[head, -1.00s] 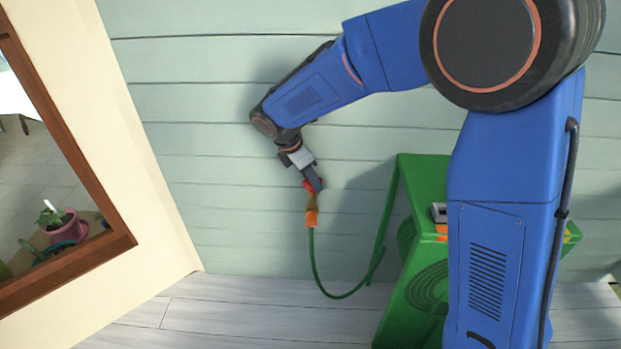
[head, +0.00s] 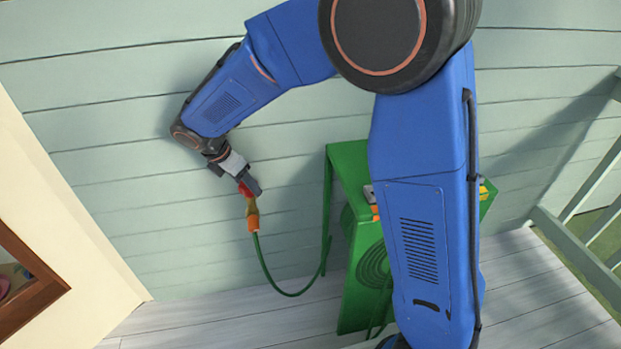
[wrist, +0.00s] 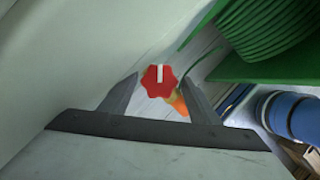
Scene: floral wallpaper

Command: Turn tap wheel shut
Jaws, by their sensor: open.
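The red tap wheel (wrist: 159,80) has a lobed rim and a white mark pointing up in the wrist view. It lies between and slightly beyond the tips of my open gripper (wrist: 157,82); I cannot tell whether a finger touches it. In the head view my gripper (head: 250,187) is at the wall and partly hides the red wheel (head: 244,190). Below the wheel are the brass tap body (head: 252,208) and an orange hose connector (head: 254,223), which shows blurred in the wrist view (wrist: 179,103).
A green hose (head: 268,275) hangs from the tap and loops to a green hose reel box (head: 350,160) on the right. Pale plank wall (head: 110,170) stands behind. A wooden-framed opening (head: 35,285) is at lower left, a railing (head: 590,190) at right.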

